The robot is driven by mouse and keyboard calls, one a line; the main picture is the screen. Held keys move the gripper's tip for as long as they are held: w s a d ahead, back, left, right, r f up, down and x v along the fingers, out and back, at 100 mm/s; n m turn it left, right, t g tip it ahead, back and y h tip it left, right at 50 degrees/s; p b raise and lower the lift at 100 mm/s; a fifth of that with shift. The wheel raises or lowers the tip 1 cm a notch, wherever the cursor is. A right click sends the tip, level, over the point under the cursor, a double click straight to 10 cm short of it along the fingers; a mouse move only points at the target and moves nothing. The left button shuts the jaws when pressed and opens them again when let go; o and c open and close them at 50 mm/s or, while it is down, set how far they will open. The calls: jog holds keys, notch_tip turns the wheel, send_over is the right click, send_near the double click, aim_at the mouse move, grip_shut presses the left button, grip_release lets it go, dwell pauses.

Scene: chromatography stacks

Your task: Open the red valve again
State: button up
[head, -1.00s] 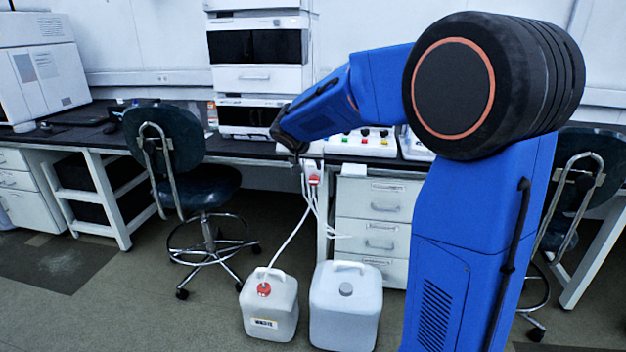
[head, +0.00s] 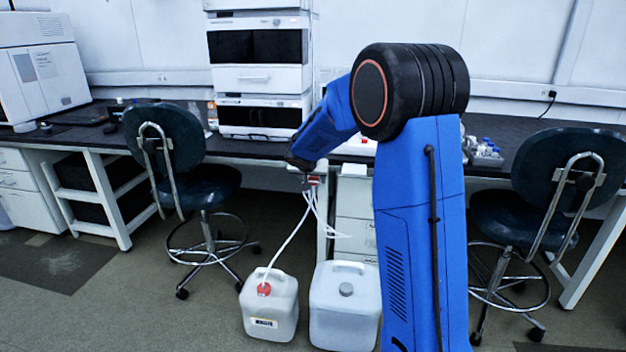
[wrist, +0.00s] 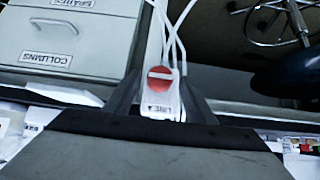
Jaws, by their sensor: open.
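The red valve (wrist: 160,77) is a round red knob with a pale bar across it, on a white body with a partly readable label. In the wrist view it lies between the two dark fingers of my gripper (wrist: 162,95), which stand apart on either side of it. Whether either finger touches it I cannot tell. In the head view the red valve (head: 314,180) shows just below the bench edge, and my gripper (head: 303,168) is beside it, partly hidden by my blue arm. White tubes (wrist: 173,30) run from the valve.
A waste can (head: 268,305) with a red cap and a second white can (head: 344,308) stand on the floor below. A drawer unit (head: 357,215) is right of the valve. Chairs stand left (head: 205,188) and right (head: 535,215). The instrument stack (head: 260,75) is on the bench.

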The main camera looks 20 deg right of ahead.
jog(key=shift+w+f, duration=0.1)
jog(key=shift+w, duration=0.05)
jog(key=c, duration=1)
